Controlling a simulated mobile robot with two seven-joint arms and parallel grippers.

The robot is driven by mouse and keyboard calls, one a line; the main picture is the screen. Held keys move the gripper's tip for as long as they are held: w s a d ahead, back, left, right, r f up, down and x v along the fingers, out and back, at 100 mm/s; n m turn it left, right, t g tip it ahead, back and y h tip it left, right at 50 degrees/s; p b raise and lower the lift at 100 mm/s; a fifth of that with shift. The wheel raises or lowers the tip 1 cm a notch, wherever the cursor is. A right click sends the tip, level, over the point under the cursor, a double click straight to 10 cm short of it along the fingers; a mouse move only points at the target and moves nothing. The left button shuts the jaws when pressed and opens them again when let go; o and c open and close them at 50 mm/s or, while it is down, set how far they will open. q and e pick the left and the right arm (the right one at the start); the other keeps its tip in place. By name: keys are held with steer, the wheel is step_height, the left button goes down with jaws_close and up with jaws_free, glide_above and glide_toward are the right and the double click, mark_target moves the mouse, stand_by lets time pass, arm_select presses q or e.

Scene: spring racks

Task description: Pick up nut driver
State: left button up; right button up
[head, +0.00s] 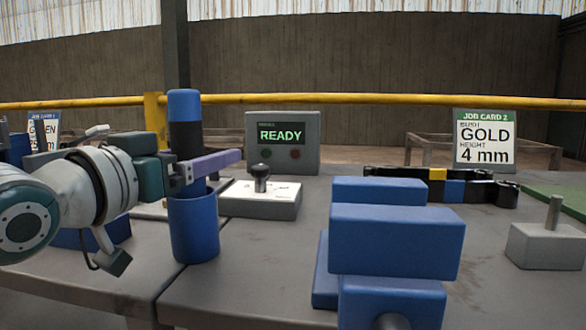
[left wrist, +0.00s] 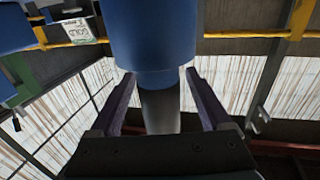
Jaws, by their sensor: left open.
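What looks like the nut driver (head: 184,107), with a blue top and a black section below it, stands upright above a blue cylindrical holder (head: 193,232). My left gripper (head: 208,163) has purple fingers at the height between the black section and the holder. In the left wrist view the open fingers (left wrist: 158,100) lie on either side of a dark grey cylinder (left wrist: 160,112), with gaps visible. A wider blue cylinder (left wrist: 155,38) joins it; I cannot tell whether this is handle or holder. The driver's lower end is hidden. My right gripper is not in view.
A white box with a black knob (head: 261,180) and a READY display (head: 283,140) stand behind. Large blue blocks (head: 395,240) fill the front middle. A grey block with a post (head: 545,245) is at right. A job card (head: 484,138) reads GOLD 4 mm.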

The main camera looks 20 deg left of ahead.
arm_select(q)
steer(key=shift+w, duration=0.4)
jaws_close()
stand_by(0.4)
steer(key=shift+r, duration=0.15)
